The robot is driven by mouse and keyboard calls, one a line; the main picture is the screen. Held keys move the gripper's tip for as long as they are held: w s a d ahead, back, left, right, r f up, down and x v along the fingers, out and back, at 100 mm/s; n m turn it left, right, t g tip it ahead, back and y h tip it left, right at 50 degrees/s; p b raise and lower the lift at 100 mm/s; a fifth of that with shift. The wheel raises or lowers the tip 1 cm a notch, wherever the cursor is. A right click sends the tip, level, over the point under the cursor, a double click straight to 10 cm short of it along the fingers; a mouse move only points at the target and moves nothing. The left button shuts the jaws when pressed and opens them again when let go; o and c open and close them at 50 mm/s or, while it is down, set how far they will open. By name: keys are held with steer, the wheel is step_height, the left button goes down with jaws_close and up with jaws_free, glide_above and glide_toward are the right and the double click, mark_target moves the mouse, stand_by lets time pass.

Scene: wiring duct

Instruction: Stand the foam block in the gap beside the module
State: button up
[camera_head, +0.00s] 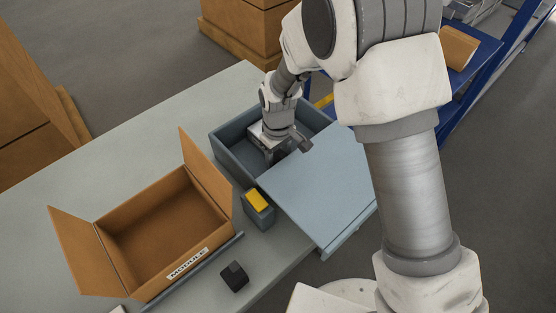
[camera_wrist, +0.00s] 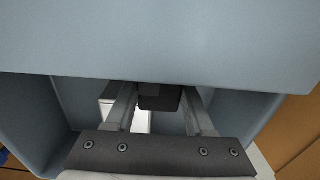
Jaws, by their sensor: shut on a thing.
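My gripper (camera_head: 270,152) reaches down into an open blue-grey bin (camera_head: 228,160) in the head view. In the wrist view my gripper (camera_wrist: 159,92) has its fingers on both sides of a dark block (camera_wrist: 160,102) and is shut on it. I cannot tell whether this block is the foam block or the module. A white box-like thing (camera_wrist: 108,104) shows behind the left finger, inside the bin. An open cardboard carton (camera_head: 165,225) has a label reading MODULE (camera_head: 188,263) and looks empty. The gap is not clearly seen.
A flat blue-grey panel (camera_head: 315,190) covers the bin's near right part, and crosses the top of the wrist view (camera_wrist: 170,40). A small grey holder (camera_head: 262,219) with a yellow piece (camera_head: 256,200) and a black block (camera_head: 235,276) stand nearby. The table's back left (camera_head: 130,150) is clear.

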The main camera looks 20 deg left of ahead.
steer(key=shift+f, duration=0.25)
steer(key=shift+f, duration=0.1)
steer(key=shift+f, duration=0.2)
steer(key=o, duration=1.3)
steer(key=shift+r, duration=0.15)
steer(key=shift+r, duration=0.1)
